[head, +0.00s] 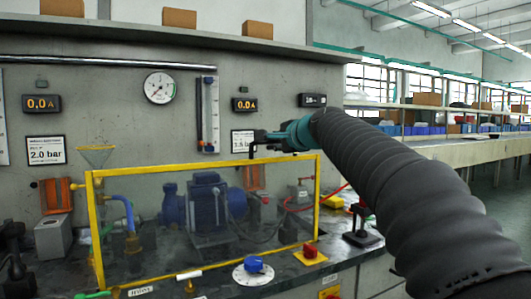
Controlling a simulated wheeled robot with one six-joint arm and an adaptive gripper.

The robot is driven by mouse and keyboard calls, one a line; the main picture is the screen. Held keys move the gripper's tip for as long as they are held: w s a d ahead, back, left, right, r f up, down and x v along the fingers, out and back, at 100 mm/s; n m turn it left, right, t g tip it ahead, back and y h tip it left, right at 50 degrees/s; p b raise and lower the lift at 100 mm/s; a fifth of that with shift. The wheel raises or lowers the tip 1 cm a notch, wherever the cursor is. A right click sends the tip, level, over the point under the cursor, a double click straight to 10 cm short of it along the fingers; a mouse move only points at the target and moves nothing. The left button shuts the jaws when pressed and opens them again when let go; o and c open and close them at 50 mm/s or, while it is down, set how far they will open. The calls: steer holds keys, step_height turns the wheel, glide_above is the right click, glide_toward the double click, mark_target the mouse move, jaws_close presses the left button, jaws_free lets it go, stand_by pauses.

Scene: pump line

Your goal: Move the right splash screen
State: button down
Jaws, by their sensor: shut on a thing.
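The splash screen (205,164) is a clear panel in a yellow frame. It stands upright along the front of the bench, before a blue pump and motor. It is the only such screen that I can make out. My gripper (256,149) is at the right half of the screen's top bar, with its dark fingers shut on that bar. The exact contact is small and dark in the head view. My arm comes in from the right, and its grey sleeve hides part of the bench's right end.
The blue motor (207,203) and pump stand behind the clear panel. A blue round knob on a white dial (253,270) and a red-topped yellow switch (310,253) lie close in front. A dark stand (362,237) is to the right. Gauges and displays line the wall.

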steer(key=shift+r, duration=0.4)
steer(key=c, duration=1.2)
jaws_free()
steer(key=shift+f, duration=0.1)
steer(key=shift+v, duration=6)
steer(key=shift+f, duration=0.15)
